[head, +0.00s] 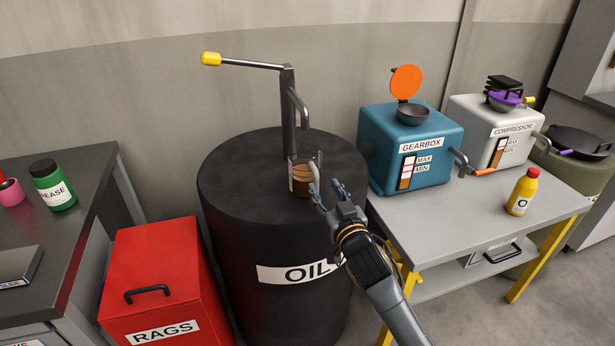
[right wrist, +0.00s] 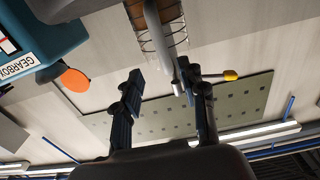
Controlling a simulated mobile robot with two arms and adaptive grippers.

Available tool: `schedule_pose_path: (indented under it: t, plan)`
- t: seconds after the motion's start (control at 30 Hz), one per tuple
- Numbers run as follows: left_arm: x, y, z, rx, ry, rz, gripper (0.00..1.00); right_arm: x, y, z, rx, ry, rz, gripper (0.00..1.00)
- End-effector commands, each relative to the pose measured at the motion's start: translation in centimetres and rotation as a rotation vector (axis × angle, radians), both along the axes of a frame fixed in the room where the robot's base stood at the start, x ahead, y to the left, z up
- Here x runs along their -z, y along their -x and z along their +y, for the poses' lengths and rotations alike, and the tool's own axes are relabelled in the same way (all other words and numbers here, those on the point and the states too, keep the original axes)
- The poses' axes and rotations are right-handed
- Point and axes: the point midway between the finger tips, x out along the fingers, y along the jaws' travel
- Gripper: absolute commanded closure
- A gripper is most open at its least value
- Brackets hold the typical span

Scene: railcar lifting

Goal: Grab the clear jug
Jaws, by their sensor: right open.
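The clear jug (head: 302,183), part-filled with brown liquid, stands upright on top of the black OIL drum (head: 232,190), under the pump spout. My right gripper (head: 327,190) is open and empty just right of the jug. In the right wrist view the clear jug (right wrist: 174,36) shows at the top, with its grey handle reaching down toward the gap between the open fingers of my right gripper (right wrist: 160,82). The handle looks close to one finger; I cannot tell whether they touch. My left gripper is not in view.
A hand pump (head: 288,105) with a yellow-tipped lever rises behind the jug. A red RAGS bin (head: 160,270) stands left of the drum. On the right table (head: 440,215) are a blue GEARBOX (head: 425,165), a white COMPRESSOR (head: 480,115) and a yellow bottle (head: 522,192).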

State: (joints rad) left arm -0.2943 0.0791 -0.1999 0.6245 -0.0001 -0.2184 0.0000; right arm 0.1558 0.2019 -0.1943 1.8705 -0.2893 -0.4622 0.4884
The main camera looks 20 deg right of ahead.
Motion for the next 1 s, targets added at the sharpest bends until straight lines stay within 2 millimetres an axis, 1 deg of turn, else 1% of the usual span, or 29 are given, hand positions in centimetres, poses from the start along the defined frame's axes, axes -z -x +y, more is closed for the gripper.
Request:
schedule_pose_path:
  t: [0.03,0.17,0.3,0.43,0.53,0.73,0.77,0.8,0.87,0.9,0.93,0.97,1.0]
  plan:
    - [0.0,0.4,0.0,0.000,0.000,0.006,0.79,0.0,-0.3,0.0,0.000,0.000,0.000,0.58]
    - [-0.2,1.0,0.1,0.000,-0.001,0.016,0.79,0.0,-1.4,0.4,0.000,-0.001,0.001,0.58]
    - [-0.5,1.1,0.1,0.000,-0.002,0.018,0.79,0.1,-3.5,1.0,-0.001,0.000,0.001,0.58]
    - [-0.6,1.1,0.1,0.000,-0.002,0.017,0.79,0.1,-5.0,1.0,0.000,0.000,0.000,0.58]
    - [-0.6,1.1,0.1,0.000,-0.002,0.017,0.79,0.2,-5.4,1.0,-0.001,0.000,0.001,0.58]
    - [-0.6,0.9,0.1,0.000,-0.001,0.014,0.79,0.3,-5.4,1.0,-0.001,0.000,0.001,0.58]
    - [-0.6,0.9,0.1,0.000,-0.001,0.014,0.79,0.3,-5.4,1.0,-0.001,0.000,0.001,0.63]
    - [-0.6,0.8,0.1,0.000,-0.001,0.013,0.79,0.3,-5.4,1.0,-0.001,0.000,0.001,0.71]
    - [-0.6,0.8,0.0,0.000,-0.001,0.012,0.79,0.3,-5.4,1.0,-0.001,0.000,0.001,0.83]
    - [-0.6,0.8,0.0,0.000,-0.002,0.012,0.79,0.3,-5.4,1.0,-0.001,0.000,0.001,0.91]
    - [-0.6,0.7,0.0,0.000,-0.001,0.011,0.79,0.3,-5.4,1.0,-0.001,0.000,0.001,0.97]
    - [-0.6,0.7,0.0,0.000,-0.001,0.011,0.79,0.3,-5.4,1.0,-0.001,0.000,0.001,1.00]
    - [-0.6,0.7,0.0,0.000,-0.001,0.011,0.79,0.3,-5.4,1.0,-0.001,0.000,0.001,1.00]
